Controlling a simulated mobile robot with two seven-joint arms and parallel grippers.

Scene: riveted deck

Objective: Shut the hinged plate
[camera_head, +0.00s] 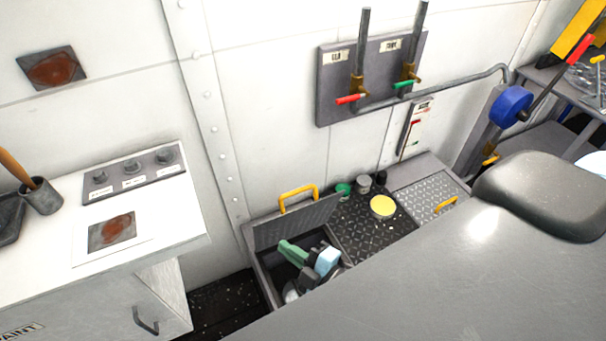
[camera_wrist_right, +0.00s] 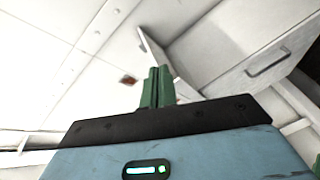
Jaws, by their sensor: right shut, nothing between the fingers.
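The hinged plate (camera_head: 297,224) is a grey tread plate with a yellow handle (camera_head: 298,194) on its upper edge. It stands raised, near the wall, over a dark opening in the floor frame. My right gripper (camera_head: 283,246) has green fingers and a light blue body. It is in front of the raised plate, over the opening, with its fingers pointing left. The fingers are shut and empty, and also show together in the right wrist view (camera_wrist_right: 157,87). Whether they touch the plate cannot be told. My left gripper is not in view.
Right of the opening, a dark tread floor holds a yellow-topped round thing (camera_head: 382,207) and small pots. Beyond lies another plate (camera_head: 425,190), flat, with a yellow handle. A white cabinet (camera_head: 150,262) stands at left. A lever panel (camera_head: 370,75) hangs on the wall.

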